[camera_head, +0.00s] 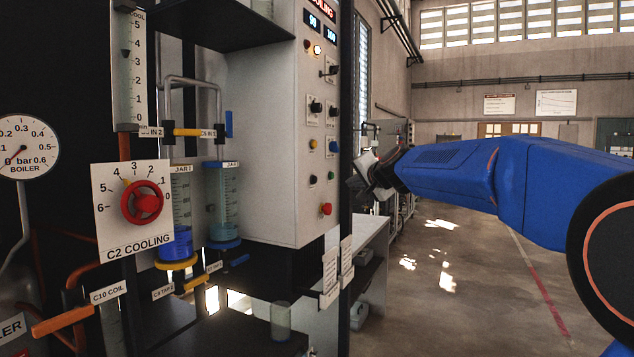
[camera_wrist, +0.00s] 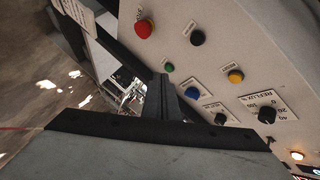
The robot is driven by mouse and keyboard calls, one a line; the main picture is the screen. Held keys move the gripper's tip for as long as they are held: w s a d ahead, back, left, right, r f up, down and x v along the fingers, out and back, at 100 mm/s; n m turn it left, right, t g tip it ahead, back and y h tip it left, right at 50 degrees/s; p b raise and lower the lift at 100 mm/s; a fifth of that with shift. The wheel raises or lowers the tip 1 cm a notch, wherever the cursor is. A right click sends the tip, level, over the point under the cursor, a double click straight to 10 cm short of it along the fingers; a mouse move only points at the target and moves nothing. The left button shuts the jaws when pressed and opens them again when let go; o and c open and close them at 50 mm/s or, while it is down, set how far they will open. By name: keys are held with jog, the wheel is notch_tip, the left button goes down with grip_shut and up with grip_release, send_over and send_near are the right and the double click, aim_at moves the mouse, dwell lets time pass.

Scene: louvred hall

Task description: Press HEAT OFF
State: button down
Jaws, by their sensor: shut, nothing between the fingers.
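The control panel (camera_head: 275,150) is a white cabinet face with several buttons and knobs. Low on it are a red button (camera_head: 326,209), a black button (camera_head: 312,180), a green button (camera_head: 332,176), a yellow button (camera_head: 312,144) and a blue button (camera_head: 333,146). Their small labels are unreadable, so I cannot tell which is HEAT OFF. My gripper (camera_head: 358,182) is beside the panel's right edge. In the wrist view my gripper (camera_wrist: 164,86) is shut and empty, its tips near the green button (camera_wrist: 170,67) and blue button (camera_wrist: 192,92); contact is not visible.
A C2 COOLING dial with a red handwheel (camera_head: 142,203) and two jars (camera_head: 223,200) stand left of the panel. A dark upright post (camera_head: 346,80) runs along the panel's right edge. Open floor (camera_head: 460,270) lies to the right.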

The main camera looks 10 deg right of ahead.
jog(key=shift+a, duration=0.1)
jog(key=w+a, duration=0.5)
jog(key=a, duration=0.2)
dwell(0.4)
jog(key=shift+w+a, duration=0.55)
jog(key=shift+a, duration=0.15)
dwell(2.8)
jog(key=shift+d, duration=0.15)
jog(key=shift+s+d, duration=0.5)
jog(key=shift+d, duration=0.1)
dwell(0.4)
jog(key=shift+s+d, duration=0.75)
jog(key=shift+d, duration=0.25)
jog(key=shift+s+d, duration=0.7)
jog(key=shift+d, duration=0.25)
jog(key=shift+s, duration=0.1)
